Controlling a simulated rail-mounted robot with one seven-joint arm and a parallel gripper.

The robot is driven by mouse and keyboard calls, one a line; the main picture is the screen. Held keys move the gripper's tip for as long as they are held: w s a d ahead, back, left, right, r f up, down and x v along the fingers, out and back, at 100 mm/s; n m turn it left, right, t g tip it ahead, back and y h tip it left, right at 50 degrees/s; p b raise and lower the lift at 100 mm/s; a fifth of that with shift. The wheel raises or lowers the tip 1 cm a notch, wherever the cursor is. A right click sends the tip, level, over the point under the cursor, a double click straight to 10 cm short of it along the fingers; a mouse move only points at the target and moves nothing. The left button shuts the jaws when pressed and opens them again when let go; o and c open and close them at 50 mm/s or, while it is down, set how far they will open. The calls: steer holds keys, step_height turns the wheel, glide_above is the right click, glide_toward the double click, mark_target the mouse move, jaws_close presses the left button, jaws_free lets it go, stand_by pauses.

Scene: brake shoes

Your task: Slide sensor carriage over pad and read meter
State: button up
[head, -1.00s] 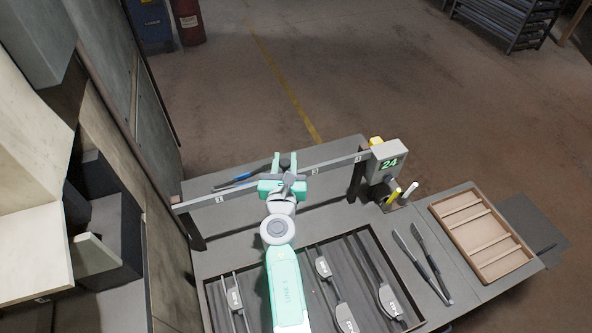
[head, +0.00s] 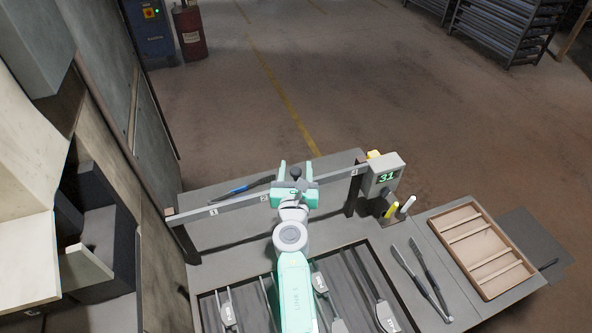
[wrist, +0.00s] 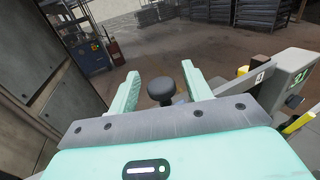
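My gripper (head: 295,170) is over the rail (head: 237,205), its two mint fingers on either side of a dark round knob (head: 296,173). The knob also shows in the wrist view (wrist: 161,89), with a visible gap to each finger, so the gripper is open around it. The sensor carriage below the knob is mostly hidden by my gripper. The grey meter (head: 383,174) at the rail's right end shows green digits reading 31. Brake pads with labels (head: 227,312) lie in the tray in front; my arm covers part of them. I cannot see a pad under the carriage.
A blue-handled tool (head: 238,187) lies behind the rail. Yellow and white markers (head: 391,210) stand beside the meter. Two dark-handled tools (head: 424,280) lie right of the tray. An empty wooden divided box (head: 444,222) sits farther right. A tall wall panel borders the left.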

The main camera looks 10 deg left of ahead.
steer(key=shift+s, duration=0.1)
steer(key=s+p, duration=0.4)
steer(key=s, duration=0.3)
steer(key=shift+s+d+p, duration=0.3)
steer(key=shift+d+p, duration=0.05)
steer(key=shift+d, duration=0.1)
